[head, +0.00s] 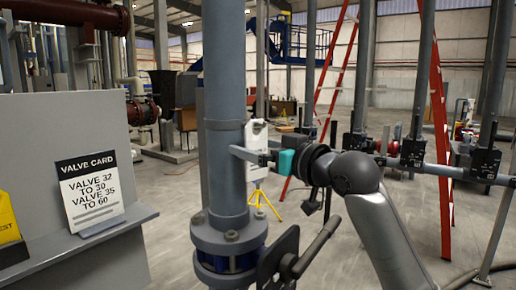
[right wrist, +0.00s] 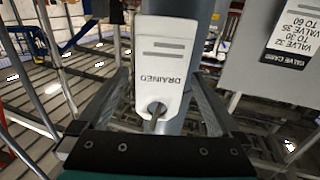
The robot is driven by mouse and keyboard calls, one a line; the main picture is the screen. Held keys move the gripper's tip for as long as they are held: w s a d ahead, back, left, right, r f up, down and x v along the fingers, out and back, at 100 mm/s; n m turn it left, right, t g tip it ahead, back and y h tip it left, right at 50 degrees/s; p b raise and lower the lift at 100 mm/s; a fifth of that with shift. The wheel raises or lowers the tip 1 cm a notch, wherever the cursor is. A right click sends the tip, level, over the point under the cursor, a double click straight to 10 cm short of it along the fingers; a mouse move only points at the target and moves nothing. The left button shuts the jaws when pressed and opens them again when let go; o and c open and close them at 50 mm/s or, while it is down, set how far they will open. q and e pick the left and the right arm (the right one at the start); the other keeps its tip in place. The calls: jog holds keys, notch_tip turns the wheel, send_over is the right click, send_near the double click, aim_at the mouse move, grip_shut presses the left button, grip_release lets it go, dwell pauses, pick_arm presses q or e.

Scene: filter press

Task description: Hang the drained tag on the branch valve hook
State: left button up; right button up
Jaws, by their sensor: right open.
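The drained tag (head: 257,132) is a white plate beside the grey vertical pipe (head: 225,100). In the right wrist view the tag (right wrist: 163,65) appears upside down, with its lettering readable. A thin grey rod (right wrist: 153,122) appears to pass through the tag's hole; I cannot tell whether the tag's weight rests on it. My right gripper (head: 248,153) is open beside the pipe. In the right wrist view its fingers (right wrist: 160,85) stand apart on either side of the tag. My left gripper is out of view.
A grey panel with a ledge (head: 130,222) stands at left, bearing a valve card (head: 90,190) and a yellow tag (head: 8,220). A blue flange (head: 228,262) and a dark lever (head: 315,248) are below the gripper. Red ladder legs (head: 440,150) stand behind.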

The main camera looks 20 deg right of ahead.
jog(key=shift+s, duration=0.1)
jog(key=b+v, duration=0.4)
jog(key=v, duration=1.1)
jog(key=shift+d, duration=0.15)
